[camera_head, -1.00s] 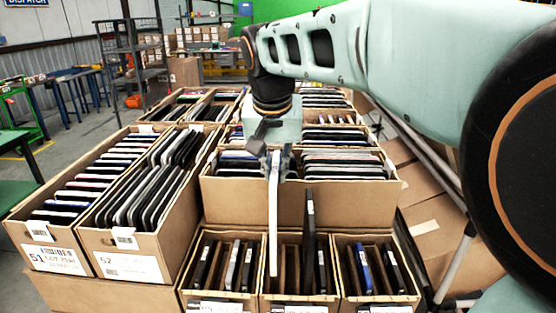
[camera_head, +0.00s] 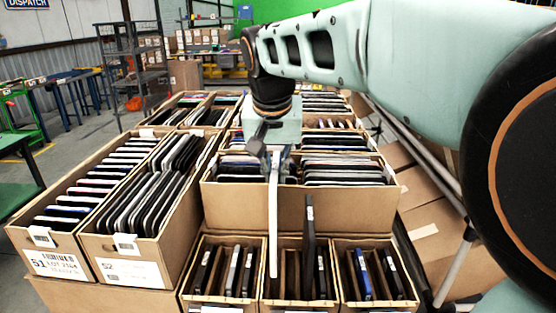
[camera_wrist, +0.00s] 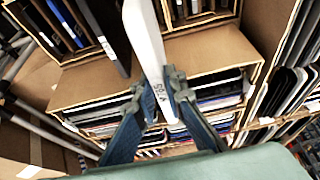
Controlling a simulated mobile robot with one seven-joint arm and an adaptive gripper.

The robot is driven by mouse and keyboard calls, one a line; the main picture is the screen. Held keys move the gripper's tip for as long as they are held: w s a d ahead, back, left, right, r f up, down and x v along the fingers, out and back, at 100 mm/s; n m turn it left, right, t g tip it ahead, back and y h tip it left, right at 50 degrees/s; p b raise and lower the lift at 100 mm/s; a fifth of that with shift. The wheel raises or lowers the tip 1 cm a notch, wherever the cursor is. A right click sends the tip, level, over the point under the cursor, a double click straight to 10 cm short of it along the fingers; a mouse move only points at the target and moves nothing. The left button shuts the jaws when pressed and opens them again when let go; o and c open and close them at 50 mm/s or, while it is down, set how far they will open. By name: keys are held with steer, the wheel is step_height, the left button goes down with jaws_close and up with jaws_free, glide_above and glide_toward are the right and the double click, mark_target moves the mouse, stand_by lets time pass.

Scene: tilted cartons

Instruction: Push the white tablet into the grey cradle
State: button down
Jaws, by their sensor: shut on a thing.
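The white tablet (camera_head: 273,225) hangs upright and edge-on from my gripper (camera_head: 272,160). Its lower end overlaps the left part of the middle small carton (camera_head: 300,298) at the front; I cannot tell how deep it sits or whether it touches a slot. In the wrist view my gripper (camera_wrist: 158,90) has both fingers closed on the white tablet (camera_wrist: 145,35), near a printed label on its edge. I cannot make out a grey cradle; the small cartons show brown dividers.
A tall dark tablet (camera_head: 309,235) stands up from the middle small carton, right of the white tablet. Small cartons with dark devices flank it on the left (camera_head: 222,280) and right (camera_head: 370,285). A large filled carton (camera_head: 240,207) stands just behind.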

steer(key=shift+r, duration=0.1)
steer(key=shift+r+p, duration=1.35)
steer(key=shift+r, duration=0.15)
steer(key=shift+f, duration=0.1)
